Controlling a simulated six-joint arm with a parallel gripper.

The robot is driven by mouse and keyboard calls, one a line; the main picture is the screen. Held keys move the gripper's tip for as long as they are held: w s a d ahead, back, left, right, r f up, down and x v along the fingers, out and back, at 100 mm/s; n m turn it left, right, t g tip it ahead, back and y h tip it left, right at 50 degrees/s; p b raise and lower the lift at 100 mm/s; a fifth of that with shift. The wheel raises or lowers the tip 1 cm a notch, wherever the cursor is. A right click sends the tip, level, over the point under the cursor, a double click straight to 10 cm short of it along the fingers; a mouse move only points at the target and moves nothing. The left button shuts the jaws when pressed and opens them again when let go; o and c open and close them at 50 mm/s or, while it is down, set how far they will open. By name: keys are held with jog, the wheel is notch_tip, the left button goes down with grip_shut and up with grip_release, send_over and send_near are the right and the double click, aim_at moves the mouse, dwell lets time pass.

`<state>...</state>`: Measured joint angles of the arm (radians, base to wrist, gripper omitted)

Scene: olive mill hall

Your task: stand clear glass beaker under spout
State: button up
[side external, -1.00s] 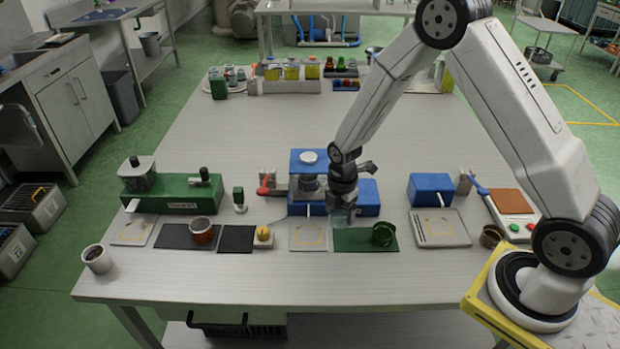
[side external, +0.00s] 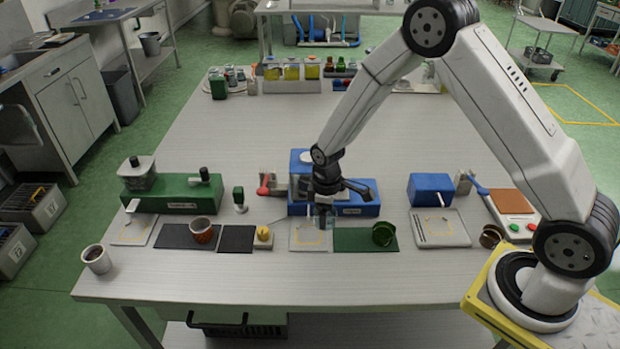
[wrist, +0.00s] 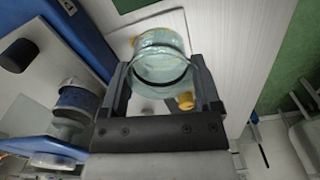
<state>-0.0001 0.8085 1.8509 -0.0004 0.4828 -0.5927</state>
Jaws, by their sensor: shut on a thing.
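My gripper (side external: 322,207) is shut on a clear glass beaker (wrist: 160,62), which sits between the two fingers in the wrist view. In the side view the beaker (side external: 325,221) is small and faint at the fingertips, over the right part of a pale drip plate (side external: 301,244) with a yellow outline. The plate lies in front of the blue machine (side external: 357,208). The machine's spout is hard to make out behind my gripper. I cannot tell whether the beaker touches the plate.
A brown cup (side external: 202,230) stands further left.

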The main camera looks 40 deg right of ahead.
jog(key=m, duration=0.2)
jog(key=a+m, duration=0.1)
jog(key=m, duration=0.1)
jog(key=w+a+m, duration=0.1)
jog(key=m, duration=0.1)
jog(key=shift+w+m, duration=0.1)
jog(key=shift+m, duration=0.3)
jog(key=m, duration=0.2)
jog(key=a+m, duration=0.1)
jog(key=m, duration=0.1)
jog(key=w+m, duration=0.1)
jog(key=m, duration=0.1)
jog(key=shift+a+m, duration=0.3)
jog(key=shift+a, duration=0.05)
jog(key=shift+f, duration=0.1)
jog(key=shift+f, duration=2.85)
jog(key=shift+w+d+f, duration=0.15)
jog(key=shift+w+d, duration=0.9)
jog(key=shift+d, duration=0.05)
